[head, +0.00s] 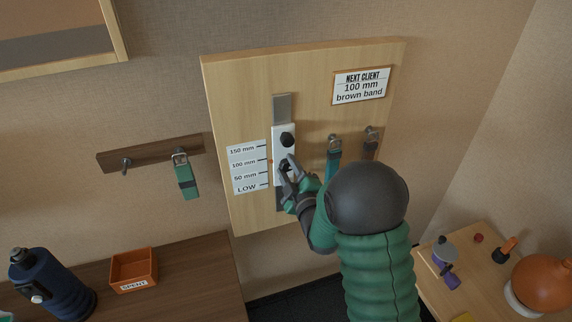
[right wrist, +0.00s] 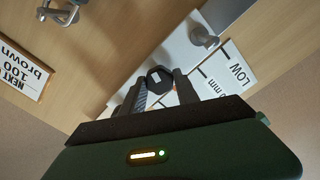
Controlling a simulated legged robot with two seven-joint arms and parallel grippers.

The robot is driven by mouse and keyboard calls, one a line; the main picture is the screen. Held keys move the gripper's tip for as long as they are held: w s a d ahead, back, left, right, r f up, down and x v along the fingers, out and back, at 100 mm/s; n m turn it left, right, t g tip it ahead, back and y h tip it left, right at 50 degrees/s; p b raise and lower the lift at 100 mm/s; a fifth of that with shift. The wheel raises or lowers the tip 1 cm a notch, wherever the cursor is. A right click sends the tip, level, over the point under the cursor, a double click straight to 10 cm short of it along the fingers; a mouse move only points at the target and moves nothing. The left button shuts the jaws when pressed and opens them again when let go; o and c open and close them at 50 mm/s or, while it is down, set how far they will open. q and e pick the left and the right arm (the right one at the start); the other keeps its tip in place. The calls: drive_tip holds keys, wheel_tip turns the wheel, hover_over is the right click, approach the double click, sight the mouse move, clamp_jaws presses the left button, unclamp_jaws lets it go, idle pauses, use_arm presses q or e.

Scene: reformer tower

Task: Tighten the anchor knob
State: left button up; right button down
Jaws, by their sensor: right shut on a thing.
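A white slide plate (head: 278,152) sits on a metal rail on the upright wooden board. A black knob (right wrist: 160,78) shows between my right gripper's fingertips in the right wrist view; I take it as the anchor knob. In the head view my right gripper (head: 286,165) is at the plate's lower half, shut on this dark knob and partly covering it. Another round black knob (head: 287,139) sits higher on the plate, clear of the fingers. A grey round peg (right wrist: 203,38) stands near the plate's LOW end in the right wrist view. My left gripper is out of view.
A height label (head: 248,166) is left of the plate. A sign (head: 361,87) reads "100 mm brown band". Bands hang on hooks right of the plate; a green band (head: 187,180) hangs left. An orange SPENT box (head: 133,268) and blue bottle (head: 50,285) stand below.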

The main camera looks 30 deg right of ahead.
drive_tip(key=shift+d+f, duration=0.1)
drive_tip(key=shift+f+m+b, duration=0.1)
drive_tip(key=shift+m+b, duration=0.3)
drive_tip(key=shift+m, duration=0.6)
drive_tip(key=shift+m+b, duration=0.3)
drive_tip(key=shift+m, duration=0.8)
drive_tip(key=m+b, duration=0.1)
drive_tip(key=m, duration=0.3)
drive_tip(key=shift+m, duration=0.3)
drive_tip(key=m, duration=0.3)
drive_tip(key=shift+r, duration=0.2)
